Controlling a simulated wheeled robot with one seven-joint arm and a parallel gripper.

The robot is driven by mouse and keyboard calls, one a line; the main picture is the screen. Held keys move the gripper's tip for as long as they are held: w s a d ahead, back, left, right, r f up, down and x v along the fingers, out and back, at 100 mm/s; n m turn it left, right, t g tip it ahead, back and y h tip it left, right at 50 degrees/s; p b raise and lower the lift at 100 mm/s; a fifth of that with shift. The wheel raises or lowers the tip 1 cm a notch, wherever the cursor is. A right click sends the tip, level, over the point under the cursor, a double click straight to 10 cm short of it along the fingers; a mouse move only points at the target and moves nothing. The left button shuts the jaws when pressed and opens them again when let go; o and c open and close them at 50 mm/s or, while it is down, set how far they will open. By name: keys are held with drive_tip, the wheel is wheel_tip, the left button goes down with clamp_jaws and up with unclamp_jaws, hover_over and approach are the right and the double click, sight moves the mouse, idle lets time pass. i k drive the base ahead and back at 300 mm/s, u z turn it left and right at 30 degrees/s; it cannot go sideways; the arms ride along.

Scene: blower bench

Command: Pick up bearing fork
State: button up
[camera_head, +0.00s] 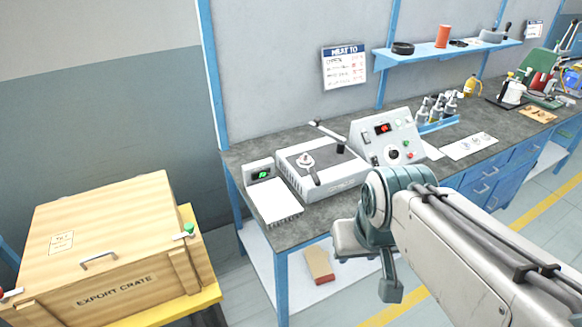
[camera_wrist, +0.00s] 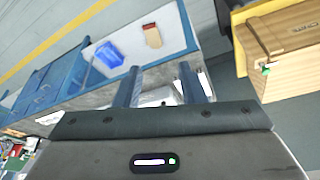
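I cannot make out a bearing fork for certain in either view. My gripper (camera_head: 366,270) hangs in front of the bench's front edge, at the right of the grey machine (camera_head: 322,168) in the head view. In the wrist view its two fingers (camera_wrist: 160,82) stand apart with nothing seen held between them. The grey machine has a dark lever and a round knob on top. A white plate (camera_head: 272,202) with a small green display behind it lies at the machine's left.
A wooden export crate (camera_head: 100,255) stands on a yellow stand at left. On the bench (camera_head: 240,158) are a control box (camera_head: 388,138), several bottles (camera_head: 438,106) and papers (camera_head: 470,146).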

sight(314, 176)
drive_tip(key=i, duration=0.95)
